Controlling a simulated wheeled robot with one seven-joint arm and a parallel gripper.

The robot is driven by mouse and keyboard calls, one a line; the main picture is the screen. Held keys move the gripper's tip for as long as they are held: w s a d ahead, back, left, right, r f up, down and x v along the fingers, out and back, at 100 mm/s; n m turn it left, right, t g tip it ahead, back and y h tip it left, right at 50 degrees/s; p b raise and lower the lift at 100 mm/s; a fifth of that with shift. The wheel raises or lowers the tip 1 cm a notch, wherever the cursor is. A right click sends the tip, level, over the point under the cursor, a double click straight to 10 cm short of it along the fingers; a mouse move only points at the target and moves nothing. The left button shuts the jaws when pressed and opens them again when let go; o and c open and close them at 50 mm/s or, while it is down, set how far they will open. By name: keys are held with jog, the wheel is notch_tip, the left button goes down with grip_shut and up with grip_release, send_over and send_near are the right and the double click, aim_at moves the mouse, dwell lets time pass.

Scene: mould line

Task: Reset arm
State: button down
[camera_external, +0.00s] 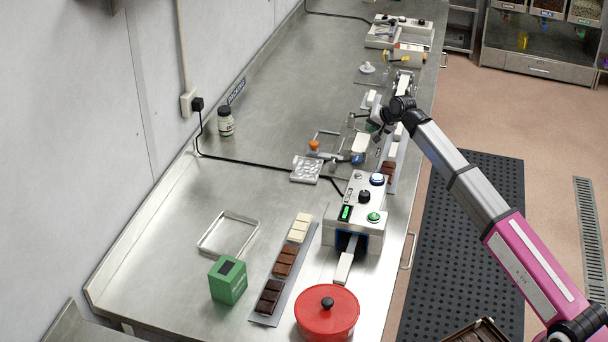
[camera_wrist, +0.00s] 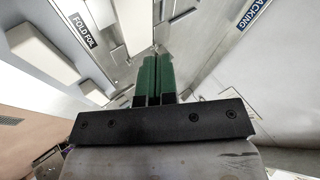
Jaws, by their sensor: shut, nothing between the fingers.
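My gripper (camera_wrist: 154,78) shows in the wrist view with its two green fingers side by side, shut and empty. In the external view my gripper (camera_external: 376,124) is small and partly hidden by my own wrist. It hangs over the right half of the steel bench (camera_external: 262,117), beyond the white machine (camera_external: 352,208). No object is held.
A FOLD FOIL label (camera_wrist: 87,30) and a PACKING label (camera_wrist: 253,14) show in the wrist view.

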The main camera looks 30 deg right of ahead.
jog(key=s+d+f+m+t, duration=0.2)
jog(key=s+d+f, duration=0.15)
jog(key=d, duration=0.65)
jog(key=s+d+f+m+t+h, duration=0.15)
jog(key=d+f, duration=0.25)
jog(key=d, duration=0.6)
jog(key=s+d+f+m+t+y, duration=0.1)
jog(key=s+d+f+m+t, duration=0.2)
jog(key=d, duration=0.7)
jog(key=s+a+f+n+g, duration=0.4)
jog(key=s+a+f, duration=0.35)
jog(key=f, duration=0.45)
jog(key=s+a+f+n+g, duration=0.4)
jog(key=s+a+f, duration=0.35)
jog(key=f, duration=0.45)
jog(key=s+a+f+n+g+h, duration=0.1)
jog(key=s+a+f+n+g, duration=0.2)
jog(key=s, duration=0.6)
jog(key=s+a+f+n+g+h, duration=0.1)
jog(key=s+a+f+n+g, duration=0.2)
jog(key=s+a+f, duration=0.2)
jog(key=s+f, duration=0.3)
jog(key=s, duration=0.2)
jog(key=shift+s+f, duration=0.25)
jog(key=shift+s, duration=0.05)
